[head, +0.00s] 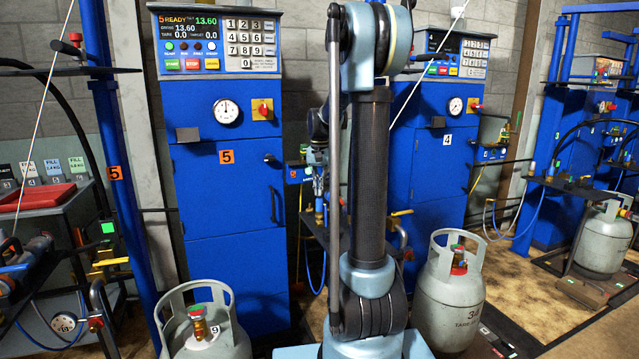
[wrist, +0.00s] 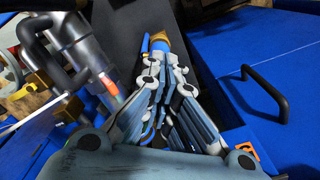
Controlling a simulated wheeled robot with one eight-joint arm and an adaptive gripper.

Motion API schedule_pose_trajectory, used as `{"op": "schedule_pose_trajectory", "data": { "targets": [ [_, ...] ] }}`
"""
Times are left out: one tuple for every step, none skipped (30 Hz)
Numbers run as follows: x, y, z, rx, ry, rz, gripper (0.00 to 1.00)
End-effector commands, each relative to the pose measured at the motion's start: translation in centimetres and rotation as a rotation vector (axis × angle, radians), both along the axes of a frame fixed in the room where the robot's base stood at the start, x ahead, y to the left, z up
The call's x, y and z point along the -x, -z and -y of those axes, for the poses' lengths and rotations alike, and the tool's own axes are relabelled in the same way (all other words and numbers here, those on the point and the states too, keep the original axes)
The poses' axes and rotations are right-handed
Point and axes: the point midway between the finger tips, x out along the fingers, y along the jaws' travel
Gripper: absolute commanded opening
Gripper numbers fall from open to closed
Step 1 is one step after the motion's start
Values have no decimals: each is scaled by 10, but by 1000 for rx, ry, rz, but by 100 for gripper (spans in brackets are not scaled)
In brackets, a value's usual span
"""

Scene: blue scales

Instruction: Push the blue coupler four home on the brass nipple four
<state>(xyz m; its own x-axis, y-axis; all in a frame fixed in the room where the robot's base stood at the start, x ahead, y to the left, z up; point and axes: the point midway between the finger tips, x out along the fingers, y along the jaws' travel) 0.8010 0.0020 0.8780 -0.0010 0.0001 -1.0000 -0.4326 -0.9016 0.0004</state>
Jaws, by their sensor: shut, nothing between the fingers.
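In the wrist view my gripper (wrist: 162,60) is shut, its fingers drawn together with nothing between them. Just beyond the fingertips a small brass-coloured piece (wrist: 160,38) shows, with a blue piece (wrist: 144,43) beside it. These look like the brass nipple four and the blue coupler four, but the fingers hide their lower parts. I cannot tell whether they are joined or whether my fingertips touch them. In the head view my arm covers much of the cabinet marked 4 (head: 430,185), and the coupler and nipple cannot be made out.
A blue cabinet marked 5 (head: 228,200) stands left of my arm. A grey gas cylinder (head: 447,300) stands right of it, and another cylinder (head: 207,335) at lower left. In the wrist view a black door handle (wrist: 268,92) is at right and grey metal pipework (wrist: 85,55) at left.

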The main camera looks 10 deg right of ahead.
Motion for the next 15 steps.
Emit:
{"op": "schedule_pose_trajectory", "data": {
  "targets": [
    [0,4,0,0,0,0,0],
    [-1,6,0,0,0,0,0],
    [-1,9,0,0,0,0,0],
    [-1,11,0,0,0,0,0],
    [0,12,0,0,0,0,0],
    [0,14,0,0,0,0,0],
    [0,15,0,0,0,0,0],
    [0,15,0,0,0,0,0],
    [0,16,0,0,0,0,0],
    [0,16,0,0,0,0,0],
    [0,16,0,0,0,0,0],
    [0,16,0,0,0,0,0],
    [0,16,0,0,0,0,0],
    [0,16,0,0,0,0,0],
    [0,16,0,0,0,0,0]
  ]
}}
